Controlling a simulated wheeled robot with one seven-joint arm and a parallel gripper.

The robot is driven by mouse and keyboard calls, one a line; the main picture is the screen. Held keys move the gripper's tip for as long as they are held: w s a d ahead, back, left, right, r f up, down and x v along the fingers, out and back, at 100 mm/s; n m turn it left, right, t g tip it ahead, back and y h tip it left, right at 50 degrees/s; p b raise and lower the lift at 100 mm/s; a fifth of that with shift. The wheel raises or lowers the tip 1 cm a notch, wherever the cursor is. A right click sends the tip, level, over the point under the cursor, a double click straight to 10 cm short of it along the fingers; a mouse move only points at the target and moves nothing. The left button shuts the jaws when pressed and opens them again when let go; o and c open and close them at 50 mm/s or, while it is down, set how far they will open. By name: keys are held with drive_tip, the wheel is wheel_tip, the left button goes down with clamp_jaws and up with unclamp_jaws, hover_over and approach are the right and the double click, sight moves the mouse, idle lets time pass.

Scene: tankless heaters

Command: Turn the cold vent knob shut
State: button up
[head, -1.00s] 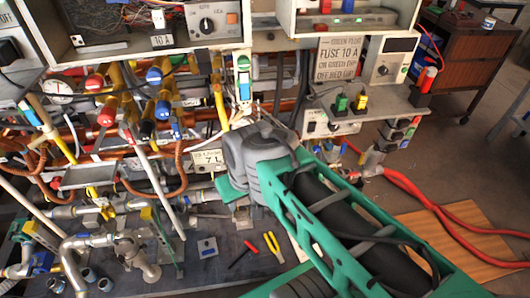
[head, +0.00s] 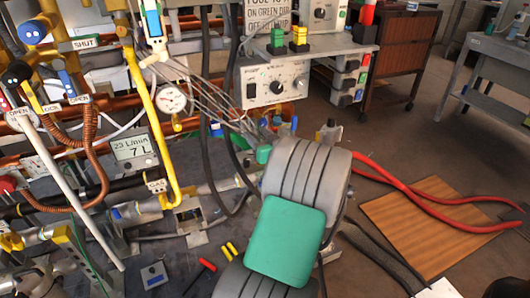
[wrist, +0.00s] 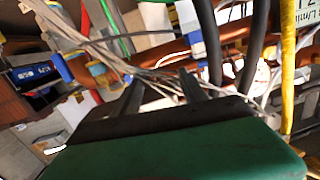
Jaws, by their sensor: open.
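I cannot tell for sure which part is the cold vent knob. A round blue knob (head: 31,32) is at the upper left of the head view, left of a SHUT label (head: 85,43). A small blue-ended valve (head: 66,84) stands below it, near an OPEN label (head: 78,99). My gripper (wrist: 160,84) shows in the wrist view, its two fingers apart with no object clearly held. Thin grey cables lie beyond the fingertips. In the head view my arm fills the lower middle and the fingers are hidden. The blue parts are well left of my arm.
A gauge (head: 171,99), a yellow pipe (head: 158,130) and loose grey cables (head: 205,98) are left of my arm. A control box (head: 275,82) is just above it. Open floor lies beyond the wooden board (head: 420,226).

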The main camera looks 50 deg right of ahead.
sight(264, 123)
drive_tip(key=s+d+m+h, duration=0.1)
drive_tip(key=s+d+h, duration=0.1)
drive_tip(key=s+d, duration=0.2)
drive_tip(key=x, duration=0.5)
drive_tip(key=b+x, duration=0.1)
drive_tip(key=x, duration=0.1)
drive_tip(key=shift+w+f, duration=0.3)
drive_tip(key=shift+w, duration=0.15)
clamp_jaws()
